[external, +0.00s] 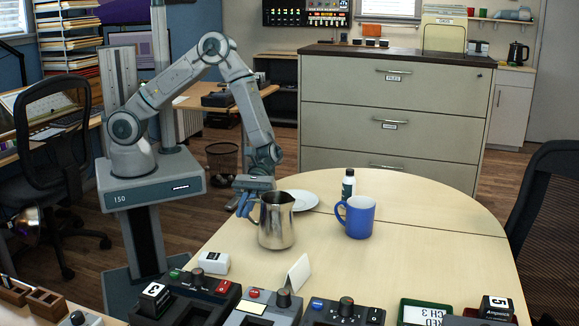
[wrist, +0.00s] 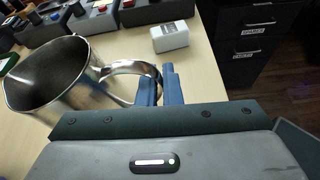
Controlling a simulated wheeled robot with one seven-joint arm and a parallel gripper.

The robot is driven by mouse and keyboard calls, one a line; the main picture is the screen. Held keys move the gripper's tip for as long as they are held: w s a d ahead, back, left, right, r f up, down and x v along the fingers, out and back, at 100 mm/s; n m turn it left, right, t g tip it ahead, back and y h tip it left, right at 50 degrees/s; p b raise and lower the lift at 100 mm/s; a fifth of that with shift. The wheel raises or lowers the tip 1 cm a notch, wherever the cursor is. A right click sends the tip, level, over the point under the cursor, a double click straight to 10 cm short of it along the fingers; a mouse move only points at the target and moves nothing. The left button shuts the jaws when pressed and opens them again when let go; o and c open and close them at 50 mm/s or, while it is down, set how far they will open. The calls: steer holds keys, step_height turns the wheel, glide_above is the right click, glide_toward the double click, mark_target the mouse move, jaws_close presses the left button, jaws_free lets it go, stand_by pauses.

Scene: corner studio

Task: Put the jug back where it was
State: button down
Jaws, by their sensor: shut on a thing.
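The metal jug (external: 277,222) stands upright on the round-ended wooden table (external: 420,262), near its left edge. Its handle is on the left side. My gripper (external: 246,203) is at the handle, its blue fingers shut on it. In the wrist view the jug (wrist: 62,72) shows its open top, and my gripper (wrist: 159,88) has its fingers around the outer part of the handle. I cannot tell whether the jug's base touches the table.
A blue mug (external: 358,217), a small dark bottle (external: 348,186) and a white plate (external: 302,200) stand to the right of and behind the jug. A white block (external: 213,262), a folded card (external: 295,272) and several control boxes are in front.

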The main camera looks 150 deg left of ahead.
steer(key=shift+f, duration=0.5)
steer(key=c, duration=1.6)
jaws_free()
steer(key=shift+f, duration=0.1)
steer(key=b+v, duration=0.1)
steer(key=v, duration=1.1)
steer(key=shift+w, duration=0.1)
